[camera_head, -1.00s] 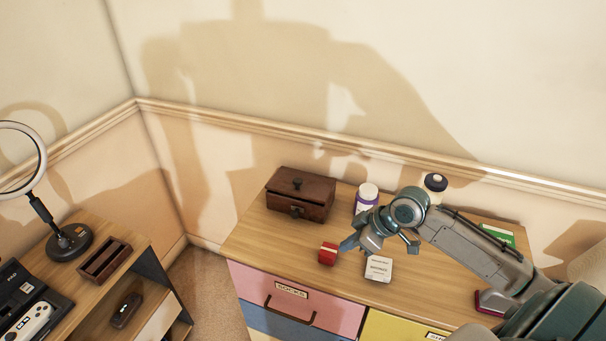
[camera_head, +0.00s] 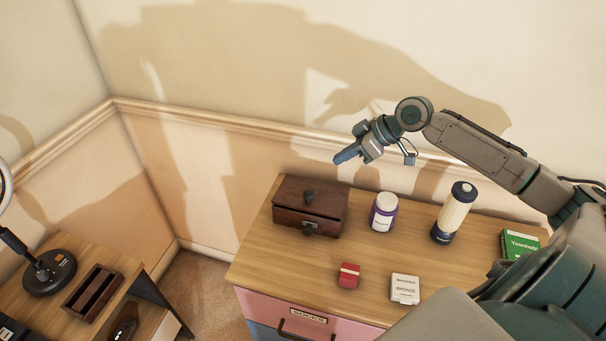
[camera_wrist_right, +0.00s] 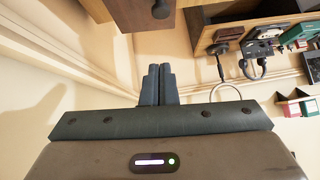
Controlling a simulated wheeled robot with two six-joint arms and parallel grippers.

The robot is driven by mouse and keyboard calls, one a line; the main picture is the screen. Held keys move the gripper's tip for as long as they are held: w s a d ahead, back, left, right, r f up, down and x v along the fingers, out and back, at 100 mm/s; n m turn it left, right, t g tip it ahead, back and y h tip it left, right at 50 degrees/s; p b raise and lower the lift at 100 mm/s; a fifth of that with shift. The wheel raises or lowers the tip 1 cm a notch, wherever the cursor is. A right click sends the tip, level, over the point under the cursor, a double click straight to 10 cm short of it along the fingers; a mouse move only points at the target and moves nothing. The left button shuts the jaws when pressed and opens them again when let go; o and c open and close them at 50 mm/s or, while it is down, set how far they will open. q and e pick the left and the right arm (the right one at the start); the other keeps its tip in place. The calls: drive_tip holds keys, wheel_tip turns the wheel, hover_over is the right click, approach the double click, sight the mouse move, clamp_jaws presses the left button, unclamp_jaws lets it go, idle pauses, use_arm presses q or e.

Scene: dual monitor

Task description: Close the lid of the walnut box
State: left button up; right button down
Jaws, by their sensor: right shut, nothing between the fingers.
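The walnut box (camera_head: 287,213) is a dark brown box on the back left of the wooden dresser top. A small latch is on the front. My left gripper is not in view.
A purple-labelled bottle (camera_head: 384,212) and a taller cream bottle (camera_head: 454,212) stand right of the box. A red box (camera_head: 348,275), a white box (camera_head: 405,288) and a green box (camera_head: 520,243) are also on the dresser (camera_head: 262,262). The wall is close behind.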

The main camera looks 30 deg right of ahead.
drive_tip(key=p, duration=0.4)
hover_over(305, 192)
drive_tip(key=s+d, duration=0.2)
wheel_tip(305, 192, down, 6)
wheel_tip(305, 192, down, 3)
drive_tip(key=shift+f+p, duration=0.2)
drive_tip(key=shift+p, duration=0.5)
drive_tip(key=shift+f, duration=0.5)
